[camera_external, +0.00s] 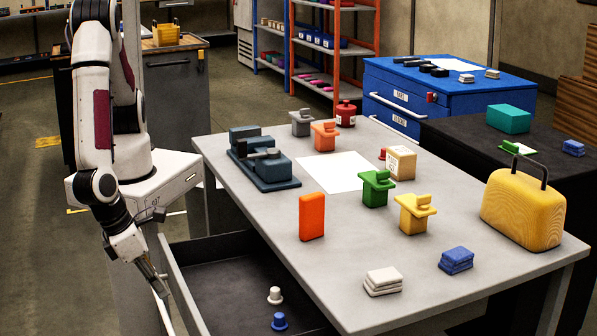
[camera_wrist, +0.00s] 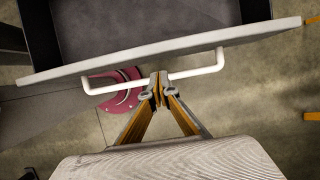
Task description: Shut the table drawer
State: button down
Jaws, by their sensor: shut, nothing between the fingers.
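The table drawer (camera_external: 240,281) is pulled out from under the grey table (camera_external: 330,262) and shows its dark inside. A white peg (camera_external: 275,295) and a blue peg (camera_external: 280,321) stand in it. In the wrist view the drawer's pale front panel (camera_wrist: 150,58) runs across the top, with a white bar handle (camera_wrist: 206,69) on its outer face. My gripper (camera_wrist: 158,78) is shut and empty, with its fingertips at the middle of the handle. Whether they touch it I cannot tell. In the external view my gripper (camera_external: 160,290) is outside the drawer, by its front panel.
On the tabletop stand a dark vise (camera_external: 265,165), an orange block (camera_external: 312,217), green (camera_external: 375,190) and yellow (camera_external: 413,213) parts, and a yellow case (camera_external: 522,210). A blue cabinet (camera_external: 440,100) is behind. Floor left of the drawer is mostly open.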

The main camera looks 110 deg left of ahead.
jog(key=x, duration=0.6)
jog(key=shift+f, duration=0.3)
jog(key=shift+w+a, duration=0.1)
jog(key=shift+a, duration=0.05)
send_over(270, 309)
dwell(1.0)
jog(key=shift+r, duration=0.1)
dwell(0.3)
jog(key=v, duration=1)
dwell(0.4)
